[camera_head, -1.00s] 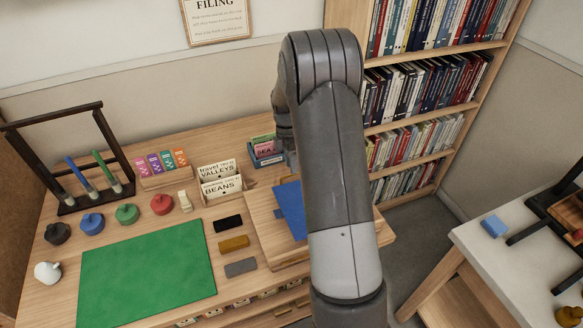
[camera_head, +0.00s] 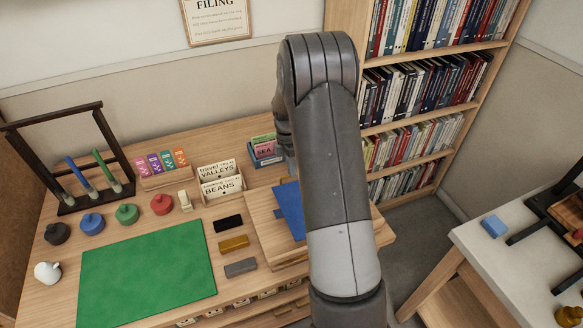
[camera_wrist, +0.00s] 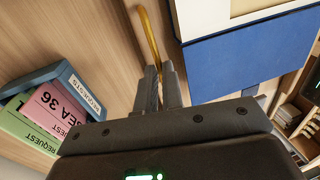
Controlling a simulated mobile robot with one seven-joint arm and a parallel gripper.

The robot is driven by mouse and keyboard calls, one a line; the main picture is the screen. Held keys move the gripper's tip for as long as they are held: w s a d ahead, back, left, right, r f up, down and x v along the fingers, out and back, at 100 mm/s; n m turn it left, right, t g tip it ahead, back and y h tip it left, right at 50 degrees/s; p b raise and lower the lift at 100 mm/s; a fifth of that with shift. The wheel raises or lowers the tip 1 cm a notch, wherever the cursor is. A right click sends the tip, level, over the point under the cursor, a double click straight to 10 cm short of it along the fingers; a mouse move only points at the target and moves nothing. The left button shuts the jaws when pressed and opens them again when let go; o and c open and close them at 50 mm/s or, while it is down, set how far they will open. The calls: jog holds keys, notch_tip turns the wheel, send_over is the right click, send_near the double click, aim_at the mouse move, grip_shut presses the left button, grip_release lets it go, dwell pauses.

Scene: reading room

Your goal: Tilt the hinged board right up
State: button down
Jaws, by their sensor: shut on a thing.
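The hinged wooden board (camera_head: 263,222) is at the right of the desk in the head view, partly hidden behind my arm. It looks low and near flat; its exact tilt cannot be told. A blue book or panel (camera_head: 291,208) lies on it and shows large at the right of the wrist view (camera_wrist: 250,58). My gripper (camera_wrist: 161,78) is shut on a thin brass bar (camera_wrist: 149,32) beside the blue piece. Whether the bar is fixed to the board cannot be told. In the head view my arm hides the gripper.
A blue box (camera_head: 266,160) of pink and green files stands close behind the board, and near my gripper in the wrist view (camera_wrist: 62,78). Card holders (camera_head: 221,187), several small blocks (camera_head: 234,244) and a green mat (camera_head: 150,275) lie to the left. A bookcase (camera_head: 425,110) stands behind.

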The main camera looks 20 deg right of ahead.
dwell(0.3)
jog(key=s+r+t, duration=0.5)
jog(key=r, duration=0.5)
jog(key=shift+s+r, duration=0.15)
jog(key=shift+s, duration=0.05)
jog(key=c, duration=1.6)
grip_release()
jog(key=shift+o, duration=0.2)
jog(key=shift+r, duration=0.1)
jog(key=v, duration=1)
jog(key=shift+r, duration=0.3)
jog(key=shift+s, duration=0.15)
